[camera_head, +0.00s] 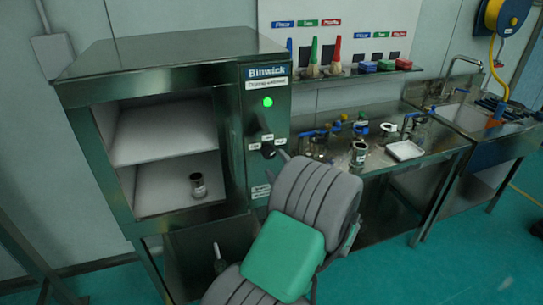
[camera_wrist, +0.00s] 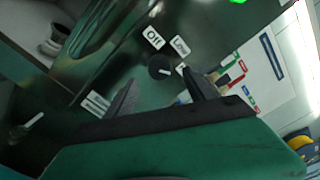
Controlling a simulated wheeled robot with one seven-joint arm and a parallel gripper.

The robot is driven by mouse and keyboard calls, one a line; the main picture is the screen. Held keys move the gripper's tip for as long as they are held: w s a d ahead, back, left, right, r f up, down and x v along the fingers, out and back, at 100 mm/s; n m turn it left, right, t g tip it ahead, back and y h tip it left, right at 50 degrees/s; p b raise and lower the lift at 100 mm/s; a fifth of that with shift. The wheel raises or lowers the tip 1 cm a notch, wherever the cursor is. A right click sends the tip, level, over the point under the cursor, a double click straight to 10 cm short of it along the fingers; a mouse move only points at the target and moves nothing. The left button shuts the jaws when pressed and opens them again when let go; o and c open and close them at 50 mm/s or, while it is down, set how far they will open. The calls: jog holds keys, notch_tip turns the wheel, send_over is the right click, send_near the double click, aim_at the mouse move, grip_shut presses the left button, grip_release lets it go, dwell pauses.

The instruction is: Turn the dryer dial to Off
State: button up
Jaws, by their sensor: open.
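The dryer (camera_head: 170,62) is a dark metal cabinet with a control strip on its right front. Its black dial (camera_head: 268,151) sits below a lit green lamp (camera_head: 267,102). In the wrist view the dial (camera_wrist: 158,66) shows a small white mark on its right side, away from the "Off" label (camera_wrist: 153,38). The "Low" label (camera_wrist: 180,46) lies up and right of the dial. My gripper (camera_wrist: 162,95) is open, with one finger on each side below the dial and nothing between them. In the head view my arm hides most of the gripper.
The dryer's open shelves hold a metal cup (camera_head: 198,186) at the lower level. A bench to the right carries several valves, a can (camera_head: 358,154) and a white tray (camera_head: 405,150). A wall rack (camera_head: 340,75) with brushes is behind. A small lever (camera_head: 219,258) sits low on the dryer.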

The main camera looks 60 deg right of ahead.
aim_at(270, 155)
jog(key=p+x, duration=0.1)
jog(key=x, duration=0.4)
jog(key=shift+c, duration=0.3)
jog(key=c, duration=1.3)
